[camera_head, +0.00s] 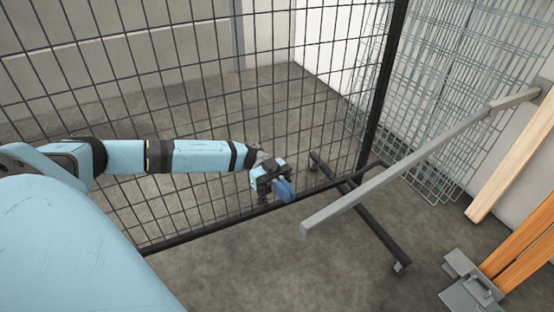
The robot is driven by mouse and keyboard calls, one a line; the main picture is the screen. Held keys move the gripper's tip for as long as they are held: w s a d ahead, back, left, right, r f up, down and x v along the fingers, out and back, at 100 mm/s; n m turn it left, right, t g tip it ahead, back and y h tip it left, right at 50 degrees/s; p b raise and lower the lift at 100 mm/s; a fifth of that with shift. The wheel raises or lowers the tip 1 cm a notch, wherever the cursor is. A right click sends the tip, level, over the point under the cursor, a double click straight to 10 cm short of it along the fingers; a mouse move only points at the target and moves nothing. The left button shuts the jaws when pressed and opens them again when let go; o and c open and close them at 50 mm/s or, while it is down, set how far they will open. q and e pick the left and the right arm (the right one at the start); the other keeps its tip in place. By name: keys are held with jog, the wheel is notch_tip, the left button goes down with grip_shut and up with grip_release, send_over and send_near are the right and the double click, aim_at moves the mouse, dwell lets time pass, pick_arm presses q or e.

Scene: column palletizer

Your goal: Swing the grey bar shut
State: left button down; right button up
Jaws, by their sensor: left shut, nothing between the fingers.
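The grey bar (400,168) is a long, square-section beam. It slants from a bracket at the upper right down to its free end near the middle of the view. My left gripper (283,188) is at the end of the light blue arm, just left of the bar's free end. A gap shows between them in the picture. The left gripper is shut and empty. A grey metal bracket (470,283) sits at the lower right against orange wood. My right gripper is not in view.
A black mesh fence (190,85) stands behind my left arm, ending at a dark post (382,85). A black wheeled base (372,222) lies below the bar. Wire mesh panels (440,85) lean at the back right. The concrete floor (290,265) in front is clear.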

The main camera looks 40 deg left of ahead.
aim_at(310, 218)
pick_arm(q)
jog(key=b+x, duration=0.1)
jog(key=x, duration=0.5)
jog(key=shift+s+d, duration=0.1)
jog(key=shift+d, duration=0.1)
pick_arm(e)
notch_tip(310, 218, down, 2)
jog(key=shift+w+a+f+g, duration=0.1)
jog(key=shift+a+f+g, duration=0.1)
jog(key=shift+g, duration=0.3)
pick_arm(q)
jog(key=shift+d, duration=0.1)
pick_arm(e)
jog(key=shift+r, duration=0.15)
